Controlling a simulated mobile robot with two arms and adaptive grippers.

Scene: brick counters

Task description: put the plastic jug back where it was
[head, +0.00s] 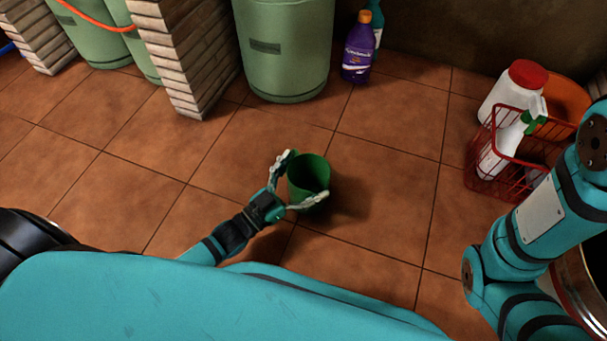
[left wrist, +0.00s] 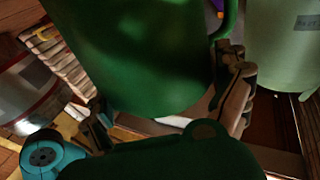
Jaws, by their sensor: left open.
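The green plastic jug (head: 310,172) is near the middle of the head view, with its open top facing up and a shadow on the floor beside it. I cannot tell for sure whether its base touches the floor. My left gripper (head: 305,178) is open, with one finger on each side of the jug. In the left wrist view the jug (left wrist: 140,55) fills the middle between the spread fingers, and its handle (left wrist: 229,18) shows at its right. My right arm shows at the right of the head view, but its gripper is not in view.
A green barrel (head: 285,50) and a purple bottle (head: 358,50) stand at the back. A red wire basket (head: 490,187) with white bottles is at the right. A brick pillar (head: 185,60) is at the left. Tiled floor (head: 385,150) around the jug is clear.

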